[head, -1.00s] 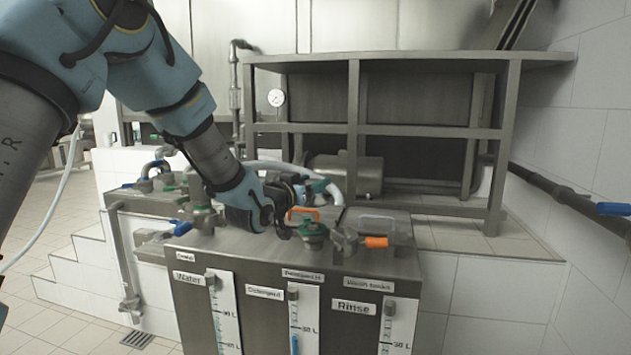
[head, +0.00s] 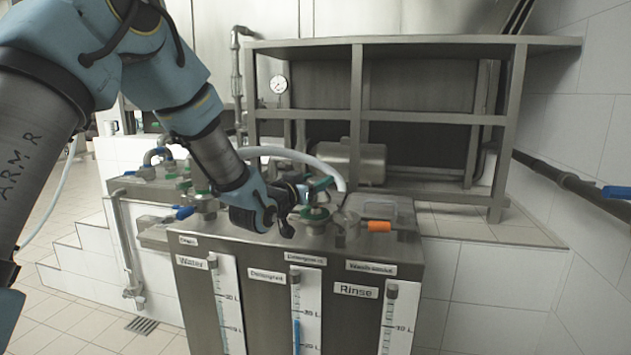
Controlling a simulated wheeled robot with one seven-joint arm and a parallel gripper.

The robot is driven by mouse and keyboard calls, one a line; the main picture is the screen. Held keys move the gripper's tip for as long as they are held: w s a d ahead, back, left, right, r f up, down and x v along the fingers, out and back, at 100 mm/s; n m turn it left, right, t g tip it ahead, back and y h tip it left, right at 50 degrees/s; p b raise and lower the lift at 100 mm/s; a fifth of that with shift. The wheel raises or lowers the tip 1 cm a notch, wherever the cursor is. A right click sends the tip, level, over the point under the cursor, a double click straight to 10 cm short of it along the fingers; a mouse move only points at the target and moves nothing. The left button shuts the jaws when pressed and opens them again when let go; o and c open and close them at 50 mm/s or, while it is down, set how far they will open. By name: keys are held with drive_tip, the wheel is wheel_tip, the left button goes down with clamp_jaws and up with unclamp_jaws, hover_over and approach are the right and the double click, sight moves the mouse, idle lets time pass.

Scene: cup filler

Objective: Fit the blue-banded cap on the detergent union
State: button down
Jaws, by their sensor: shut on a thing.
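My gripper (head: 286,220) is above the top of the steel tank cabinet, over its middle section. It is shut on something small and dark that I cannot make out. Which fitting is the detergent union is not clear.
An orange-handled fitting (head: 378,226) stands at the right of the tank top. A blue-handled valve (head: 185,212) is at the left. A white hose (head: 325,168) arches behind the gripper. A steel frame (head: 420,118) stands behind the tanks. The tiled ledge at right is clear.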

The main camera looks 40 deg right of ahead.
drive_tip(key=shift+f+b, duration=1.45)
drive_tip(key=shift+b, duration=0.4)
drive_tip(key=shift+c, duration=0.3)
unclamp_jaws()
drive_tip(key=shift+a+f, duration=0.1)
drive_tip(key=b+v, duration=0.2)
drive_tip(key=v, duration=0.9)
wheel_tip(320, 180, up, 5)
drive_tip(key=p, duration=0.3)
